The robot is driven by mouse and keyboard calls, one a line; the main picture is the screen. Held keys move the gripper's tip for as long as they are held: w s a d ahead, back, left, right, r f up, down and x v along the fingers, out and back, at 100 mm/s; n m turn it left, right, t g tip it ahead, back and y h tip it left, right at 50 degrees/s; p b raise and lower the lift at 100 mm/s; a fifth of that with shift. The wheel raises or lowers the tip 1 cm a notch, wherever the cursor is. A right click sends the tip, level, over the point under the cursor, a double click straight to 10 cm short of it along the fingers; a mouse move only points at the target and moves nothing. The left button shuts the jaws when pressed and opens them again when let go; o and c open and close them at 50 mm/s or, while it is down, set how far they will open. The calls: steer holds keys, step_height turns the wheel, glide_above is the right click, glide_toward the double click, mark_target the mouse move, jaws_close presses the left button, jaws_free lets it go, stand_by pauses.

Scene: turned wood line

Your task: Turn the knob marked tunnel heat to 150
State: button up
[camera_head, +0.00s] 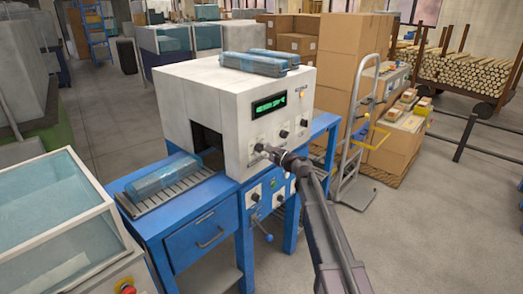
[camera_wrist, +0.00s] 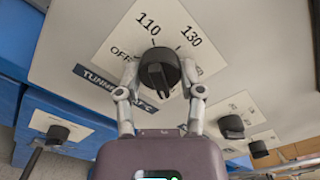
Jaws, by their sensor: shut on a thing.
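The tunnel heat knob (camera_wrist: 158,72) is black and round with a raised grip bar, on a white dial plate (camera_wrist: 112,50) in the wrist view. The plate shows OFF, 110 and 130; the rest of the scale is covered. Its dark label (camera_wrist: 98,80) reads "TUNNEL" and is partly hidden by a finger. My gripper (camera_wrist: 160,80) has one finger on each side of the knob and is shut on it. The knob's exact pointing is hard to read. In the head view my gripper (camera_head: 268,152) reaches the front of the white tunnel machine (camera_head: 215,90).
Other black knobs (camera_wrist: 230,126) sit close by on the same panel, and one (camera_wrist: 58,132) is at the lower left. A green display (camera_head: 269,104) is above. A wrapped pack (camera_head: 165,177) lies on the roller infeed. A hand truck (camera_head: 352,150) stands to the right.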

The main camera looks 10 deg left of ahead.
steer(key=shift+n, duration=0.4)
steer(key=n, duration=1)
steer(key=shift+r+n, duration=0.1)
steer(key=shift+n, duration=0.3)
steer(key=o, duration=1.2)
steer(key=shift+c, duration=0.2)
steer(key=shift+d, duration=0.1)
steer(key=v, duration=1.1)
steer(key=shift+s+d, duration=0.3)
